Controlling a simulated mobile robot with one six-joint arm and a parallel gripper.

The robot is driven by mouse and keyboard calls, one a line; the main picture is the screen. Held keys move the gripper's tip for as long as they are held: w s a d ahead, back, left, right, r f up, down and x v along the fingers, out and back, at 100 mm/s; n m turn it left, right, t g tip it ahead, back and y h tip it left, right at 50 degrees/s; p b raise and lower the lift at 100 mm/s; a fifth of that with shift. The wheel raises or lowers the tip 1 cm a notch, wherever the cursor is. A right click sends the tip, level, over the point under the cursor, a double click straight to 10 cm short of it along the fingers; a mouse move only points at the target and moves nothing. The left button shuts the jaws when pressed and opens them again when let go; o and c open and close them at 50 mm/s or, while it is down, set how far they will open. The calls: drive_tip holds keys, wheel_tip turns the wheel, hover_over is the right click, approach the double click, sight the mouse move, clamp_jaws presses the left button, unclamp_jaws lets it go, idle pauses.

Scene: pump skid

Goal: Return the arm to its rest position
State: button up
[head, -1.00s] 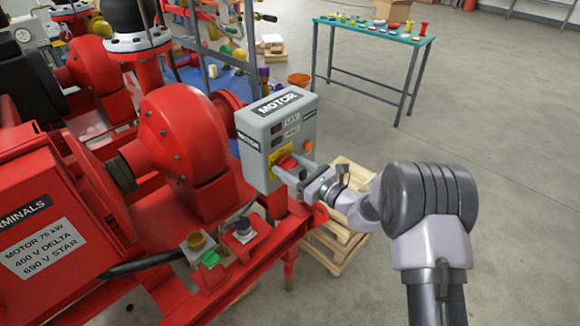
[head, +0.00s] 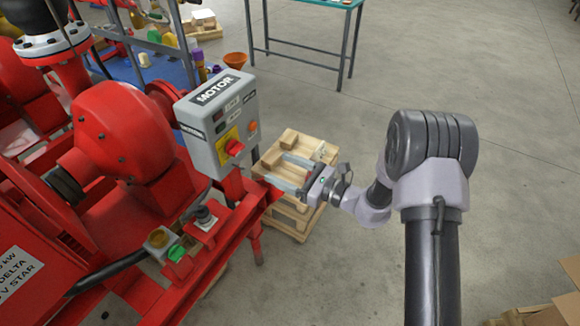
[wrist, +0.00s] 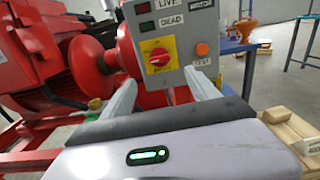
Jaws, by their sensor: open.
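My gripper (head: 279,174) is open and empty, held in the air to the right of the grey motor box. In the wrist view its two fingers (wrist: 163,95) stand apart with the box beyond them. My arm comes in from the lower right in the head view. The motor box (head: 209,150) carries a red rotary switch (head: 234,147) on a yellow plate. The switch also shows in the wrist view (wrist: 158,55), beyond the fingertips, and a gap lies between it and the gripper in the head view.
The red pump skid (head: 125,130) fills the left side. A teal-topped table (head: 318,3) stands at the back. A cardboard stack (head: 540,312) is at the lower right.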

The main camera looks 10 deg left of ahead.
drive_tip(key=shift+v, duration=1.2)
drive_tip(key=s+d+r+n+g+h, duration=0.1)
drive_tip(key=s+r+n+g+h, duration=0.25)
drive_tip(key=s+r+n, duration=0.45)
drive_tip(key=s+d+r+n+g+h, duration=0.15)
drive_tip(key=s+r+n+g, duration=0.35)
drive_tip(key=s, duration=0.6)
drive_tip(key=s+d+r+n+t+h, duration=0.2)
drive_tip(key=s+d+t+h, duration=0.1)
drive_tip(key=d, duration=0.4)
drive_tip(key=s+d+r+n+t+h, duration=0.2)
drive_tip(key=s+d+n+t+h, duration=0.1)
drive_tip(key=s+d+t+h, duration=0.1)
drive_tip(key=s+d+h, duration=0.1)
drive_tip(key=d+h, duration=0.1)
drive_tip(key=d, duration=0.1)
drive_tip(key=shift+s+d+r+h, duration=0.2)
drive_tip(key=shift+d+r+h, duration=0.05)
drive_tip(key=shift+d+h, duration=0.1)
drive_tip(key=shift+c, duration=0.4)
